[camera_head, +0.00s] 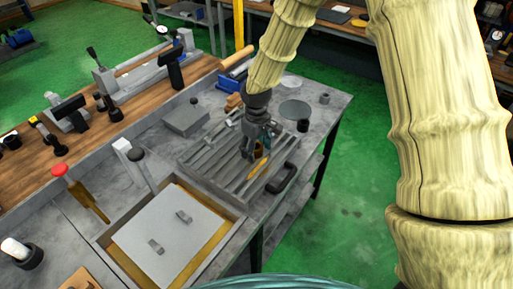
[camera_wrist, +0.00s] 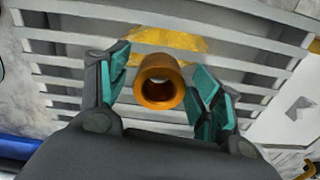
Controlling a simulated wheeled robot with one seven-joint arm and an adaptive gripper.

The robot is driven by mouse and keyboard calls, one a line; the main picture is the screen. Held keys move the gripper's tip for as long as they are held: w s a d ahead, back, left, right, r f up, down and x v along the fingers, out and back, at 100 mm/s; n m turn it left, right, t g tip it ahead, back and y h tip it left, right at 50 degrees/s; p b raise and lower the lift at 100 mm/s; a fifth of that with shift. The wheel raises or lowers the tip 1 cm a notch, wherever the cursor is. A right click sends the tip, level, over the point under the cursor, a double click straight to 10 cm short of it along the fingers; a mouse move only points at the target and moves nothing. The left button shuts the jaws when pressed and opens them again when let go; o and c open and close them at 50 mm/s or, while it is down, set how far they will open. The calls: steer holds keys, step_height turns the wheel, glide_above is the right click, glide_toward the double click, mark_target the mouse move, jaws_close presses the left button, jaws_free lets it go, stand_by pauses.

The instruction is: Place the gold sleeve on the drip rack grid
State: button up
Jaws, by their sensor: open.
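The gold sleeve (camera_wrist: 160,82) stands in the wrist view with its round open end facing the camera. It is between the two teal-padded fingers of my gripper (camera_wrist: 159,92), with a visible gap on each side. My gripper is open around it. Behind the sleeve lie the grey slats of the drip rack grid (camera_wrist: 62,80). In the head view, my gripper (camera_head: 257,147) is low over the drip rack grid (camera_head: 205,160), and the sleeve (camera_head: 258,150) shows only partly beside the fingers. Whether its base fully rests on the slats is hard to tell.
A yellow object (camera_head: 259,168) lies on the rack, and a black handle-shaped object (camera_head: 282,178) lies at its right edge. A grey block (camera_head: 186,119) is behind left. A tray with a grey plate (camera_head: 165,235) is in front. A round disc (camera_head: 294,109) lies behind right.

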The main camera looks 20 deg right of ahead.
step_height(320, 180, up, 12)
steer(key=b, duration=0.3)
steer(key=shift+r, duration=0.15)
stand_by(0.4)
